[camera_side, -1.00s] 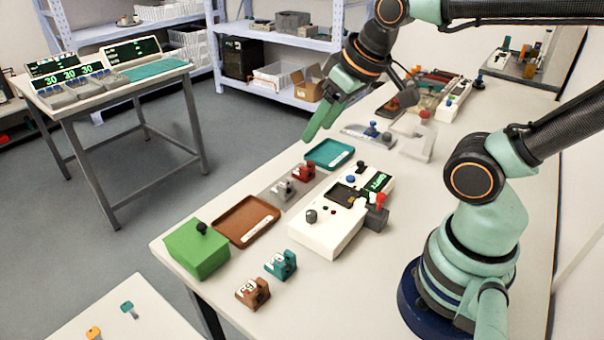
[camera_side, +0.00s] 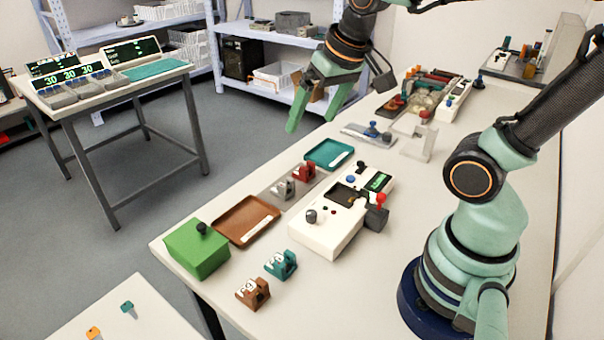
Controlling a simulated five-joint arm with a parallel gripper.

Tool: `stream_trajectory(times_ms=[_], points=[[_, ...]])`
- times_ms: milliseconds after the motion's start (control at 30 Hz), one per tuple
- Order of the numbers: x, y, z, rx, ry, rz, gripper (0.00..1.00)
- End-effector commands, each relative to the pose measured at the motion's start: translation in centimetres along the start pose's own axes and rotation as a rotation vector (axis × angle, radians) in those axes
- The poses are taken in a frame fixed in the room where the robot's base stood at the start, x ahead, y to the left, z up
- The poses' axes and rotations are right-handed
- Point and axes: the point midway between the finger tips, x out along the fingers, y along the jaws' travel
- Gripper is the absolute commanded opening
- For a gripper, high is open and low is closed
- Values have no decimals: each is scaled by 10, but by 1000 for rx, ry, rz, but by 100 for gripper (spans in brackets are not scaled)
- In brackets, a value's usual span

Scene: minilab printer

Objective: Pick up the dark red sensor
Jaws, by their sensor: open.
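The dark red sensor (camera_side: 304,173) is a small block on a grey plate (camera_side: 272,195), behind a grey sensor (camera_side: 283,190) that sits on the same plate. My gripper (camera_side: 316,122) is open and empty. Its two green fingers point down, spread apart, in the air above the table's far left edge. In the picture it is above and slightly right of the dark red sensor, clear of it.
A teal tray (camera_side: 329,154) and a brown tray (camera_side: 246,220) flank the plate. A white device (camera_side: 330,236) with knobs stands to the right. A green box (camera_side: 196,252), a teal sensor (camera_side: 281,265) and a brown sensor (camera_side: 252,293) stand nearer.

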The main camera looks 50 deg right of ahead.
Motion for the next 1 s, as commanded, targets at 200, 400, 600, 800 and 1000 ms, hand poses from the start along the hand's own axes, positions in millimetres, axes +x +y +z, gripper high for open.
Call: stream_trajectory(times_ms=[200,400,600,800,1000], points=[[29,20,-40,354,-104,65,100],[66,43,-69,676,-179,140,100],[114,72,-87,990,-242,231,100],[152,95,-92,1217,-279,307,100],[169,104,-91,1299,-290,337,100]])
